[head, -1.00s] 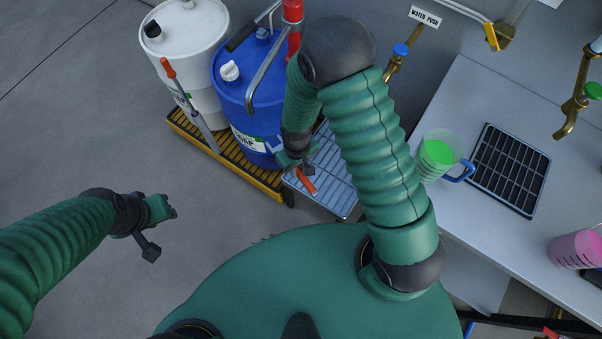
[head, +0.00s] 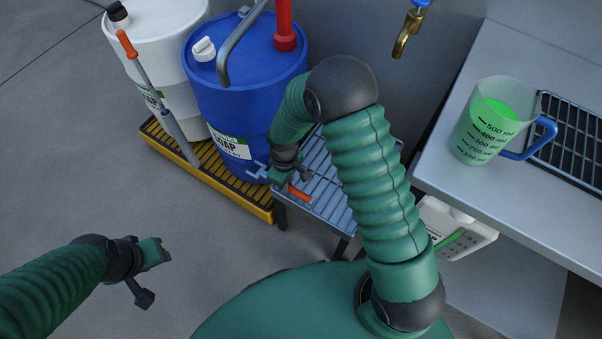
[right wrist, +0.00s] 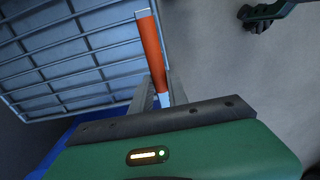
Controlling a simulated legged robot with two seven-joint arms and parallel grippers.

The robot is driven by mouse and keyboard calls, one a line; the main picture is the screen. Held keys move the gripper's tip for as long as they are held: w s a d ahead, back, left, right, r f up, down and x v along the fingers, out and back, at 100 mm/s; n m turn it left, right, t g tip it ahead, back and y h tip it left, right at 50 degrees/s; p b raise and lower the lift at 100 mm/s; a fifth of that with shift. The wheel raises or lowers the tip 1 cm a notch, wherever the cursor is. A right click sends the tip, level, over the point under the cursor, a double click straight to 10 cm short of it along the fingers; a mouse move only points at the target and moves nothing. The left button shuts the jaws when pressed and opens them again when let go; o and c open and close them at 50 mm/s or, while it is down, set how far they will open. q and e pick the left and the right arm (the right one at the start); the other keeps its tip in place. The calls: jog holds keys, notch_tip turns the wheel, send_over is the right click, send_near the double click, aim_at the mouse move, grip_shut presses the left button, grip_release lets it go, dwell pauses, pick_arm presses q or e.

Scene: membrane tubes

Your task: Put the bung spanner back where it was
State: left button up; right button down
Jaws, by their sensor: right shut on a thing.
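My right gripper (head: 284,178) is shut on a tool with an orange handle (head: 300,192), which I take to be the bung spanner. Its grey-blue end (head: 258,172) sticks out to the left of the jaws, by the foot of the blue drum (head: 235,110). In the right wrist view the orange handle (right wrist: 152,52) points away from the jaws, with the metal grating beyond it. I cannot tell whether the spanner touches the grating. My left gripper (head: 155,252) is over bare floor at the left; its jaws are too small to read.
The low metal grating stand (head: 335,205) is beside the yellow pallet (head: 240,197). A white drum (head: 160,50) and a long orange-gripped tool (head: 150,90) stand at left. The bench (head: 470,185) bears a jug of green liquid (head: 492,120); a white canister (head: 455,228) is below.

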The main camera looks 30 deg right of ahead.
jog(key=w+d, duration=0.1)
jog(key=d, duration=0.1)
jog(key=w+d+b, duration=0.1)
jog(key=d, duration=0.1)
jog(key=w+d+b, duration=0.1)
jog(key=w+d, duration=0.1)
jog(key=d, duration=0.1)
jog(key=shift+f, duration=0.2)
notch_tip(320, 180, down, 3)
jog(key=shift+d+b, duration=0.15)
jog(key=shift+b, duration=0.9)
jog(key=shift+f, duration=0.25)
jog(key=shift+a+r, duration=0.2)
jog(key=shift+a, duration=0.05)
jog(key=c, duration=1.3)
grip_release()
jog(key=shift+d+f, duration=0.1)
jog(key=shift+f, duration=0.05)
